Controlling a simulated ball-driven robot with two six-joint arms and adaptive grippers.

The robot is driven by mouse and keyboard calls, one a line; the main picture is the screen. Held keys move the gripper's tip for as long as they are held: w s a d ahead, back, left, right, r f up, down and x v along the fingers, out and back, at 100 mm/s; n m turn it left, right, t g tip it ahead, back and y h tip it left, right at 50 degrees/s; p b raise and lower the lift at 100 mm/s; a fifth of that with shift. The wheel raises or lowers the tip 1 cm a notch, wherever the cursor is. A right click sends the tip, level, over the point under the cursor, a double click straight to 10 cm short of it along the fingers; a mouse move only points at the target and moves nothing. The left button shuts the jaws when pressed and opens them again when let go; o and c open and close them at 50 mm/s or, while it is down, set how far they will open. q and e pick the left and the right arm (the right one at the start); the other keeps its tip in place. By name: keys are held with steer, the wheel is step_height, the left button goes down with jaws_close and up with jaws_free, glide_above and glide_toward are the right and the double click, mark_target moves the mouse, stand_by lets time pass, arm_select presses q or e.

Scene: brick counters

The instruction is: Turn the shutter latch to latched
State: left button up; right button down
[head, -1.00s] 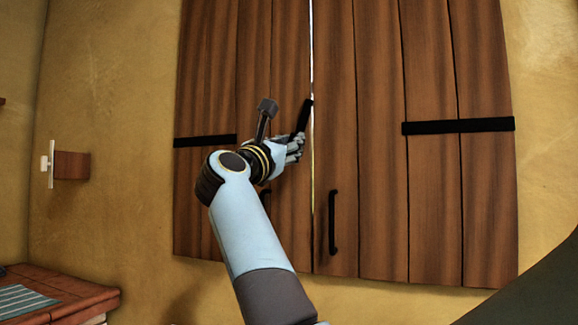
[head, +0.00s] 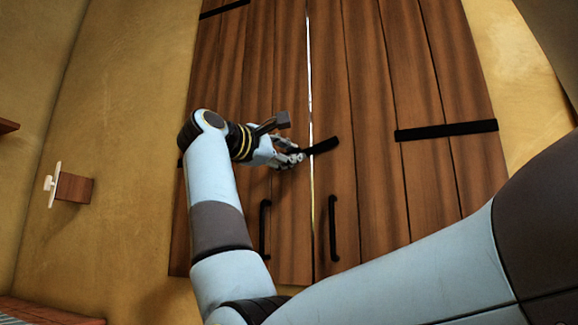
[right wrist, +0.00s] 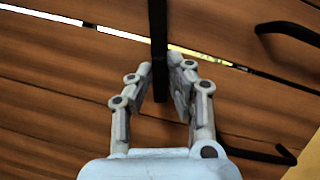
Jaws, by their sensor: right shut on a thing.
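The shutter latch (head: 325,146) is a short black bar on the brown wooden shutters. In the head view it lies nearly level, its right end a little higher, across the bright gap between the left shutter (head: 288,220) and the right shutter (head: 352,120). My right gripper (head: 297,157) is shut on the bar's left end. In the right wrist view the latch (right wrist: 158,45) runs up from between the two fingers (right wrist: 161,80) and crosses the light gap. My left gripper is not in view.
Two black upright handles, left (head: 264,228) and right (head: 333,228), sit below the latch on either side of the gap. A black hinge strap (head: 446,130) crosses the right shutter. A small wooden block with a white piece (head: 74,187) juts from the wall at left.

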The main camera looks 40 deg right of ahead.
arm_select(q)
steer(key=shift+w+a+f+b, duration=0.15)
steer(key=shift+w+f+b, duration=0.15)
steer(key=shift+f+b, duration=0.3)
arm_select(e)
steer(key=shift+f+m+y, duration=0.1)
steer(key=shift+m+y, duration=0.5)
steer(key=shift+m, duration=1)
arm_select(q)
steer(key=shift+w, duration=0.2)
arm_select(e)
steer(key=c, duration=1.3)
jaws_free()
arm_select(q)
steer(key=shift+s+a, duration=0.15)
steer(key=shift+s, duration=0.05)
arm_select(e)
steer(key=a, duration=0.4)
steer(key=s+a, duration=0.1)
steer(key=a, duration=0.7)
steer(key=shift+s, duration=0.25)
